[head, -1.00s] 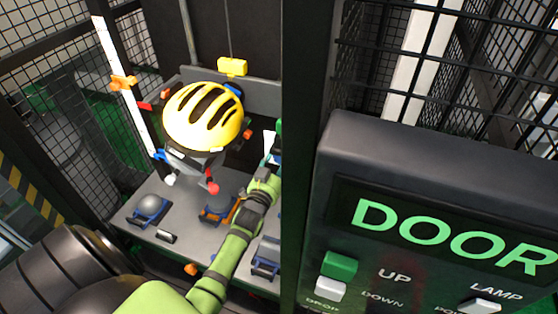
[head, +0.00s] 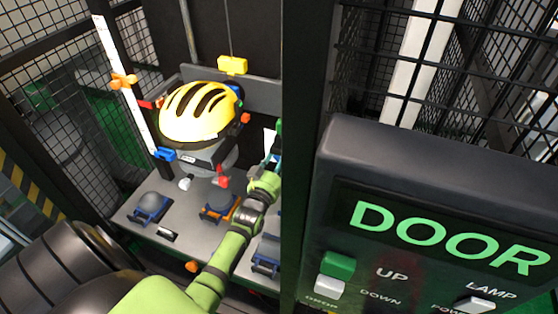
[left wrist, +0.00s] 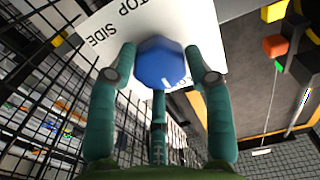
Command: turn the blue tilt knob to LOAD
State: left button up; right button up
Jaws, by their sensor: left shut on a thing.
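The blue tilt knob (left wrist: 160,64) is a faceted knob with a short white mark near its lower edge. It sits in front of a white plate (left wrist: 106,30) lettered "TOP" and "SIDE". My left gripper (left wrist: 160,52) is shut on the knob, with teal fingers at both sides and a third below. In the head view my left gripper (head: 276,150) is partly hidden by a dark post, and the knob cannot be made out. A yellow helmet (head: 198,112) sits on a grey headform (head: 205,156). My right gripper is out of view.
A dark post (head: 293,100) stands just right of my left gripper. A control box (head: 440,165) marked DOOR, UP, DOWN and LAMP fills the right. Several anvil-like blocks, including one with a grey dome (head: 151,204), stand on the grey plate below the helmet. Mesh surrounds the bay.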

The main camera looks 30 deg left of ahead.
pick_arm(q)
jog(key=shift+w+r, duration=0.1)
jog(key=shift+r, duration=0.1)
jog(key=o, duration=1)
jog(key=shift+o, duration=0.8)
jog(key=shift+f, duration=0.15)
jog(key=v, duration=1.2)
jog(key=shift+f, duration=0.1)
